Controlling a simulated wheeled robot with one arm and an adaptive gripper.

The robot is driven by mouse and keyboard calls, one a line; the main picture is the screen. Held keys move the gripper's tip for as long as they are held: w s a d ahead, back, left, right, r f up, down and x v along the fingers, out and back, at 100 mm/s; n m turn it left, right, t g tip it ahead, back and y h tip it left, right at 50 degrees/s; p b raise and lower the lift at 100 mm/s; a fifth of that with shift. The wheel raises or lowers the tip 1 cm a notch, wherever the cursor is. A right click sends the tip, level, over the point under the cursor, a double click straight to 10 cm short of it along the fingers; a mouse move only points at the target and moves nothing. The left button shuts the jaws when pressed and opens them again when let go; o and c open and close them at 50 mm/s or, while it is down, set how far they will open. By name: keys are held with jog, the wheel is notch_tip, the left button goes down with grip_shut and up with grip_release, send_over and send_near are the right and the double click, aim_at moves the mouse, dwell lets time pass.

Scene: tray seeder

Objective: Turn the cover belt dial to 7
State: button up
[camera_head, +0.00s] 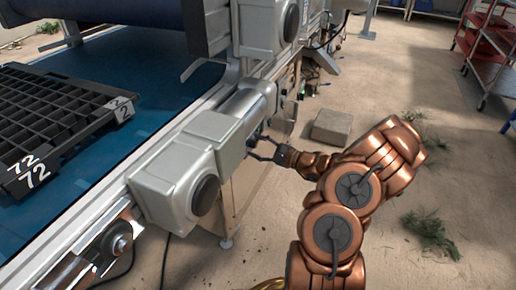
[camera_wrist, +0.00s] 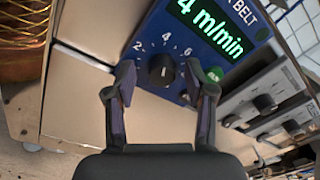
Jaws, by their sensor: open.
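A black round dial (camera_wrist: 161,71) sits on a blue panel (camera_wrist: 150,45) in the wrist view, with a scale showing 2, 4 and 6 around it. A light mark shows on the dial, but the exact setting is hard to read. A green display (camera_wrist: 212,25) above reads "4 m/min", partly cut off, beside the cropped word "BELT". My gripper (camera_wrist: 160,82) is open, one fingertip on each side of the dial. I cannot tell whether they touch it. In the head view my gripper (camera_head: 262,148) reaches the machine's side; the dial is hidden there.
A green button (camera_wrist: 215,74) is close to the right fingertip. A grey panel with black knobs (camera_wrist: 265,103) lies further right. In the head view, a grey motor housing (camera_head: 178,185) and the conveyor with a black tray (camera_head: 50,115) are at left. A block (camera_head: 331,127) lies on the floor.

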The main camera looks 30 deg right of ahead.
grip_shut()
dwell(0.5)
jog(key=shift+r+m+p, duration=0.2)
jog(key=shift+m+p, duration=0.1)
jog(key=shift+p, duration=0.25)
jog(key=m+g+p, duration=0.1)
jog(key=m+p, duration=1.2)
jog(key=m, duration=0.1)
jog(key=shift+w+d+m+p, duration=0.1)
jog(key=shift+d+m+p, duration=0.05)
jog(key=shift+m+p, duration=0.2)
